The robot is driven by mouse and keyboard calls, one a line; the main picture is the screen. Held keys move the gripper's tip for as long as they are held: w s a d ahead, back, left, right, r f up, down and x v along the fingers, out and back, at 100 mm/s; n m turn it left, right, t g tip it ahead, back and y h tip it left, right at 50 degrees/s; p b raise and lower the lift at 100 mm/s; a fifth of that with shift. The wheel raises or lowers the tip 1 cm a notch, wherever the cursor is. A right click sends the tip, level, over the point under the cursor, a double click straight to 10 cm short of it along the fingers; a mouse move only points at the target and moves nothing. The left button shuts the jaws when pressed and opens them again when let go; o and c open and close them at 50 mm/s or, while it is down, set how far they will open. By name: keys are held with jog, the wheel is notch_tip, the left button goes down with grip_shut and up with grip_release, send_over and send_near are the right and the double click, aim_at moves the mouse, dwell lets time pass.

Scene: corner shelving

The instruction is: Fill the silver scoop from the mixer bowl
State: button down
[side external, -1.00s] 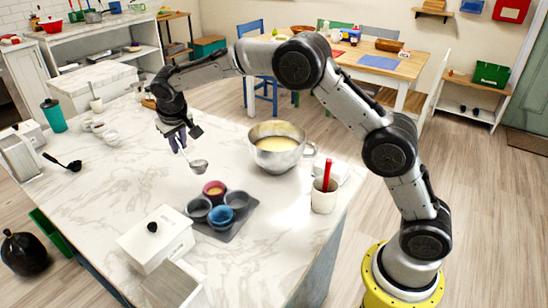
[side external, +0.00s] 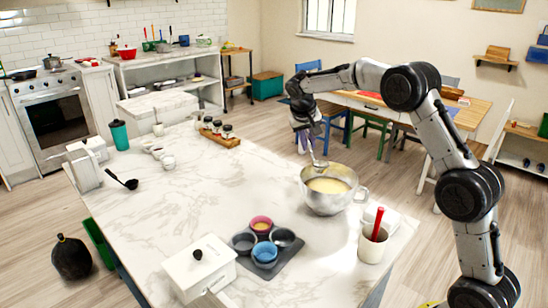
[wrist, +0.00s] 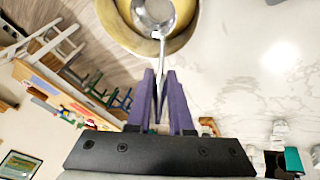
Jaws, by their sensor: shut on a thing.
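The mixer bowl (side external: 328,190) is silver metal with a handle at its right and holds pale yellow batter. It stands on the marble counter; it also shows at the top of the wrist view (wrist: 190,40). My gripper (side external: 306,143) is above the bowl's far left rim, shut on the handle of the silver scoop (side external: 318,160). In the wrist view, my purple fingers (wrist: 164,85) pinch the handle, and the scoop's round cup (wrist: 153,14) overlaps the bowl opening. Whether the cup touches the batter or holds any cannot be told.
A dark muffin tray (side external: 280,255) with several colored cups, one holding batter, lies left of the bowl. A white cup (side external: 372,248) with a red utensil stands close to the bowl's right. A lidded white box (side external: 199,269) stands at front. The counter's left middle is clear.

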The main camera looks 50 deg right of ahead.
jog(key=shift+m, duration=0.6)
jog(key=d, duration=0.1)
jog(key=s+d, duration=0.1)
jog(key=d, duration=0.1)
jog(key=s+d+r, duration=0.1)
jog(key=d, duration=0.1)
jog(key=shift+s+d, duration=0.1)
jog(key=shift+s, duration=0.05)
jog(key=shift+f, duration=0.15)
jog(key=shift+f, duration=7)
notch_tip(320, 180, up, 11)
jog(key=shift+r, duration=0.15)
